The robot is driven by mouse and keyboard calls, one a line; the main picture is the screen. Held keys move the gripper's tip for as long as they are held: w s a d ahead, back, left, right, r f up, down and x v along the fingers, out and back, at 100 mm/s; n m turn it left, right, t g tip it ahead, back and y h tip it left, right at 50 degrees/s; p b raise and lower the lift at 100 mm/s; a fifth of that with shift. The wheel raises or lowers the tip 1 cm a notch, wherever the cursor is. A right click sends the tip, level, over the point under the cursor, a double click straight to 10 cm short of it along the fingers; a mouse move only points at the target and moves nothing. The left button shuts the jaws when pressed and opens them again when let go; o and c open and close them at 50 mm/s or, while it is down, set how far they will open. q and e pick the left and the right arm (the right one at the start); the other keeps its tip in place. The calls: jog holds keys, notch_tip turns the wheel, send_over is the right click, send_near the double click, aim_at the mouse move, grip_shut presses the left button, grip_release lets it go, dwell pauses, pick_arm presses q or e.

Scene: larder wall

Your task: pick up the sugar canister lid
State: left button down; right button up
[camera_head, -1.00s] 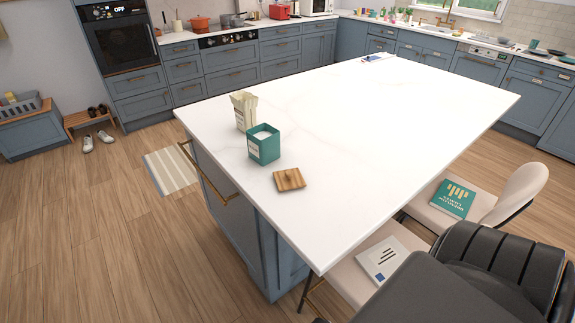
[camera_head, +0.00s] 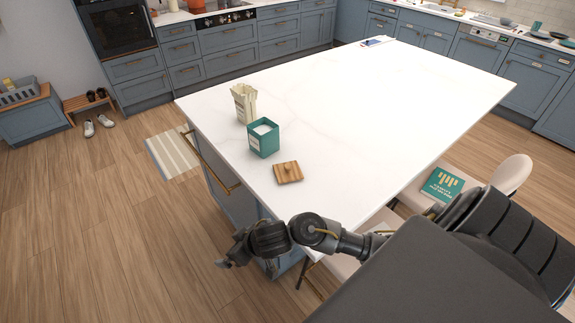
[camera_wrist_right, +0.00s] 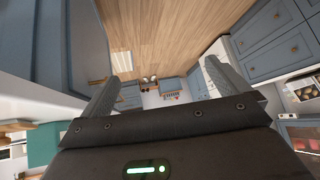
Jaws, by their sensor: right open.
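The sugar canister lid (camera_head: 288,173) is a square wooden lid with a small knob, lying flat on the white island top near its front left edge. The teal canister (camera_head: 262,141) stands open just behind it, with white contents showing. My right gripper (camera_head: 226,263) is beyond the island's near left edge, below and left of the lid and apart from it. In the right wrist view its two fingers (camera_wrist_right: 160,72) are spread, with nothing between them. I cannot make out the lid in that view. My left gripper is not in view.
A cream ribbed container (camera_head: 244,104) stands behind the canister. The island top (camera_head: 390,110) is mostly bare to the right. A brass rail (camera_head: 212,168) runs along its left side. Chairs, one with a teal book (camera_head: 441,184), stand at the right edge.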

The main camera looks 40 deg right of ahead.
jog(key=w+d+r, duration=0.3)
jog(key=w+d, duration=0.1)
jog(key=w, duration=0.1)
jog(key=m+g+h+p, duration=0.1)
jog(key=m+g+h, duration=0.2)
jog(key=m+h, duration=0.35)
send_near(289, 169)
jog(key=shift+m+y, duration=0.65)
jog(key=shift+m, duration=0.2)
jog(key=b+x, duration=0.2)
jog(key=x, duration=0.1)
jog(key=b+x, duration=0.1)
jog(key=x, duration=0.1)
jog(key=shift+d, duration=0.4)
jog(key=shift+w+f, duration=0.1)
jog(key=shift+f, duration=0.1)
jog(key=b+x, duration=0.2)
jog(key=x, duration=0.2)
jog(key=shift+d+f, duration=0.2)
jog(key=shift+d, duration=0.05)
jog(key=shift+w+f, duration=0.25)
jog(key=shift+f, duration=0.05)
jog(key=shift+s+r, duration=0.1)
